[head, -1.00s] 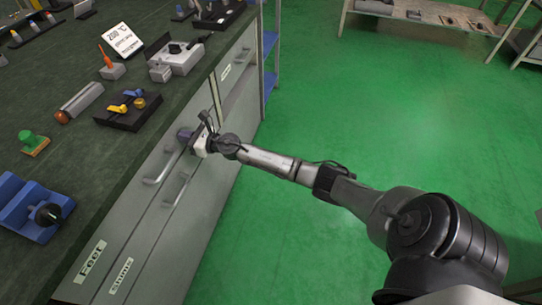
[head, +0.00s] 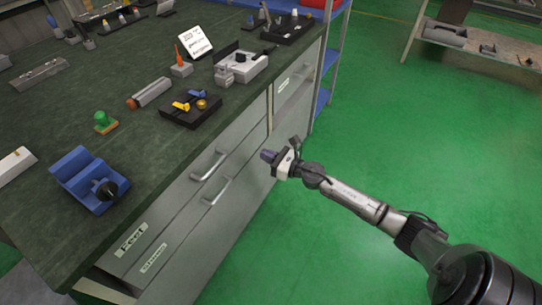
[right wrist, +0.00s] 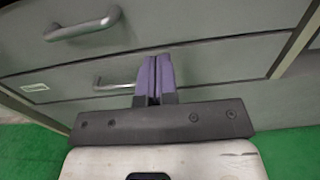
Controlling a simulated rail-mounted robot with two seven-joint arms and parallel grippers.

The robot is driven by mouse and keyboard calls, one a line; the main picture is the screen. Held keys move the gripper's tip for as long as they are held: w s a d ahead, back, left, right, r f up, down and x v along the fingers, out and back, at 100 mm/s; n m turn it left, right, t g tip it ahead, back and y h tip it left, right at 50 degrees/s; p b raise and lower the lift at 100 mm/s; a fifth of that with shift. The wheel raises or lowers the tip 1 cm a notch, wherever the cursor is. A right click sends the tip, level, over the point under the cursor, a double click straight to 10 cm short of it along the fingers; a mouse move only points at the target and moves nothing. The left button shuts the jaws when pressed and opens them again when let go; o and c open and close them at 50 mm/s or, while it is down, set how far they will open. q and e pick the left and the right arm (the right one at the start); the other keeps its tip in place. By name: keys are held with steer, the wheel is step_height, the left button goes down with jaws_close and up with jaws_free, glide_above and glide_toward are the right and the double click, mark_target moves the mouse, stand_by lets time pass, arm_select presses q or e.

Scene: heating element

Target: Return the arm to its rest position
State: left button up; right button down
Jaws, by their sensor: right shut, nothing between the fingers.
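My right arm reaches in from the lower right of the head view. Its right gripper (head: 268,156) is beside the front of the workbench cabinet, to the right of the drawer handles. In the right wrist view its two purple fingers (right wrist: 155,78) are together with nothing between them. They point toward the grey drawer fronts, and a lower drawer handle (right wrist: 115,84) shows just left of them. My left gripper is not in view.
The dark green workbench top (head: 60,125) holds a blue fixture (head: 88,180), a black block with yellow levers (head: 190,108), a white device (head: 242,66) and a sign (head: 196,40). Drawer handles (head: 208,166) stick out from the cabinet. Green floor (head: 420,140) on the right is open.

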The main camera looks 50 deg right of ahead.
steer(key=shift+s+d, duration=0.15)
steer(key=shift+s, duration=0.5)
